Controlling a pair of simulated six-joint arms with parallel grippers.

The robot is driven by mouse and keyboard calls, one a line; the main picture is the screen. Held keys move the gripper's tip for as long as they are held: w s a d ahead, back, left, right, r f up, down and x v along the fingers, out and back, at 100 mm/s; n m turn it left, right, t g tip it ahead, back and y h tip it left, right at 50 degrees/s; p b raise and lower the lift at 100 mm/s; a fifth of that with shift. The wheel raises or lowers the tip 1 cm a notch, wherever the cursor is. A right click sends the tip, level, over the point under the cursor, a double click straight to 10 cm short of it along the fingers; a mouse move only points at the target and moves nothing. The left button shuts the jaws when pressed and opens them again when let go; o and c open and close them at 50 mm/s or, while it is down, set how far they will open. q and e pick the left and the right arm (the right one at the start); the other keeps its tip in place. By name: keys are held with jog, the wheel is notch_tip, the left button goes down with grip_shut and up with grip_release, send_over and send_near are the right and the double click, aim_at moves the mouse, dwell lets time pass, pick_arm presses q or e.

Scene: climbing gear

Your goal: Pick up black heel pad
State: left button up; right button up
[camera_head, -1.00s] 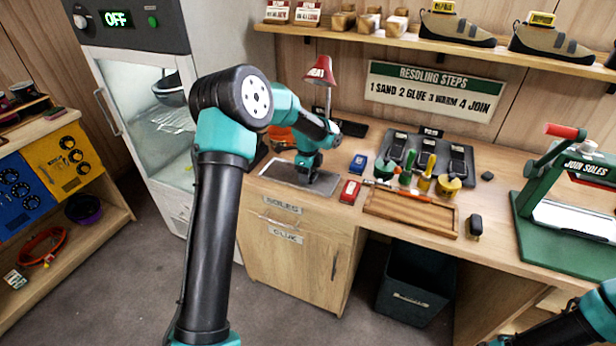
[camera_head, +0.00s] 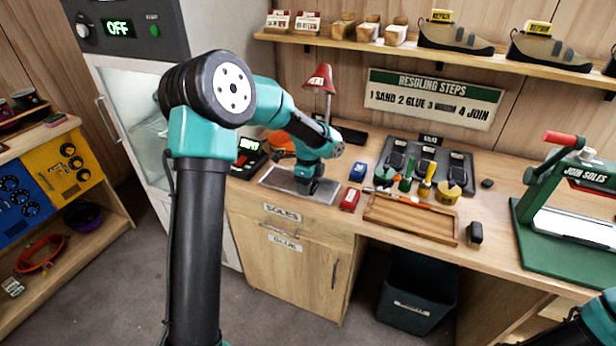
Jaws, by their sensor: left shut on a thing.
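My left gripper (camera_head: 311,187) points down at the grey plate (camera_head: 277,180) on the workbench. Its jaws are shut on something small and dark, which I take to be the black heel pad. The black fingers and my wrist mostly hide it, so its outline is unclear. I cannot tell whether it touches the plate. My right arm shows only in part at the bottom right corner, and its gripper is out of view.
A blue block (camera_head: 358,172) and red block (camera_head: 350,197) stand just right of the plate. Further right are a wooden tray (camera_head: 410,219), handled tools, a small black block (camera_head: 474,234) and a green press (camera_head: 560,240). A red lamp (camera_head: 319,80) stands behind.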

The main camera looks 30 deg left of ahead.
pick_arm(q)
jog(key=s+d+r, duration=0.1)
jog(key=s+d, duration=0.4)
jog(key=s, duration=0.3)
jog(key=shift+s, duration=0.25)
jog(key=shift+d, duration=0.1)
